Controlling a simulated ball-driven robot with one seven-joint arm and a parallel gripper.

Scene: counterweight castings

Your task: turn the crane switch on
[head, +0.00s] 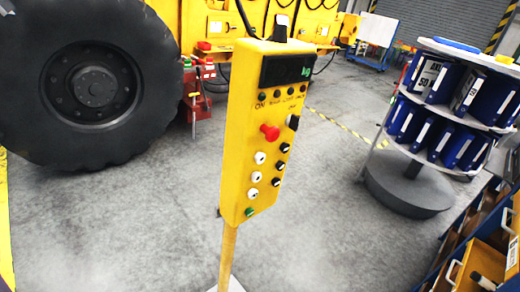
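A yellow control box (238,150) stands upright on a thin yellow post in the middle of the head view, tilted slightly in the picture. Its face carries a dark display with green "kg" (287,69), a row of small round buttons with an "ON" label at the left end, and a red knob (269,131). A black switch (293,122) sits right of the red knob; its setting cannot be told. White buttons, black buttons and a green button (250,211) are lower down. A black piece (280,28) sticks up from the top. My gripper is not in view.
A yellow machine with a large black tyre (95,85) stands behind left. Grey floor (340,215) is clear around the post.

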